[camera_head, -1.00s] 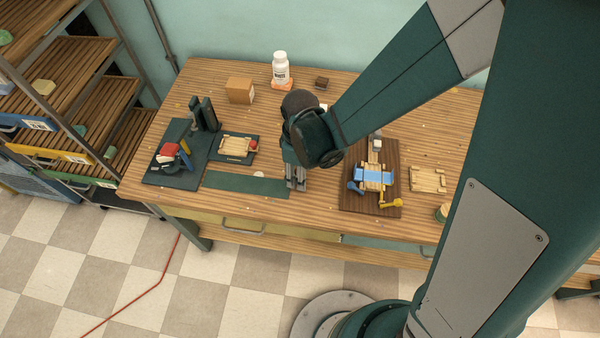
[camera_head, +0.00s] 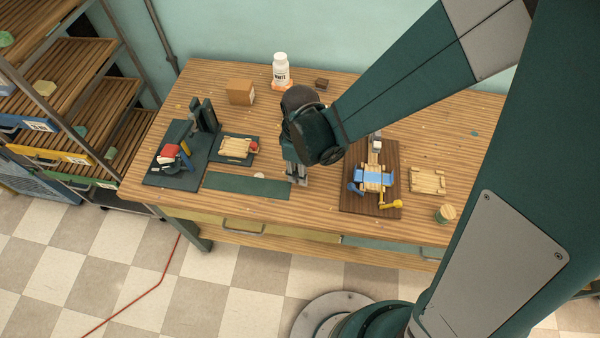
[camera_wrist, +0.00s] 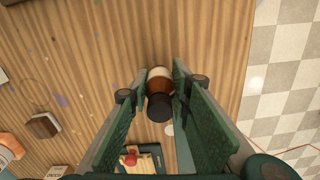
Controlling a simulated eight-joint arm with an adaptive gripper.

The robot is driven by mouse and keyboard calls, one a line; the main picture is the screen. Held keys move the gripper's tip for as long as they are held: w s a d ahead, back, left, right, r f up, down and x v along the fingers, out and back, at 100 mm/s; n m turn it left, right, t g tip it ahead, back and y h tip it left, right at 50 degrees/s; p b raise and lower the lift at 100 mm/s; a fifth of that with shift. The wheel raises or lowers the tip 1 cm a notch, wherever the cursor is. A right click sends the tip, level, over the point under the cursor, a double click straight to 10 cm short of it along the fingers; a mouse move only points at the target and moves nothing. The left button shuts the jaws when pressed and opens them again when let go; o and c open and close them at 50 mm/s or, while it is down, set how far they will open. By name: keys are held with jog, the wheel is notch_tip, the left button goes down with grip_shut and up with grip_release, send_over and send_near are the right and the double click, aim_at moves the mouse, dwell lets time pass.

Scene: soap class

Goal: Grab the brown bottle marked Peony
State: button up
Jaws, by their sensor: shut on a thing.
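A brown bottle (camera_wrist: 157,87) with a black cap stands between the finger pads of my gripper (camera_wrist: 160,95) in the wrist view, seen from above. A paler band shows at its far end. No marking can be read on it. The fingers are closed in on its sides. In the head view my gripper (camera_head: 297,176) points down over the front middle of the table (camera_head: 330,85). The bottle is hidden there behind the gripper and wrist.
A green mat (camera_head: 247,186) lies left of my gripper. A dark wooden board (camera_head: 372,200) with a blue-and-yellow press is to the right. A white bottle (camera_head: 280,70) and a cardboard box (camera_head: 240,91) stand at the back. The table's front edge is near.

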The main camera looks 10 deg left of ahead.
jog(key=shift+r+p, duration=0.65)
jog(key=shift+r, duration=3.45)
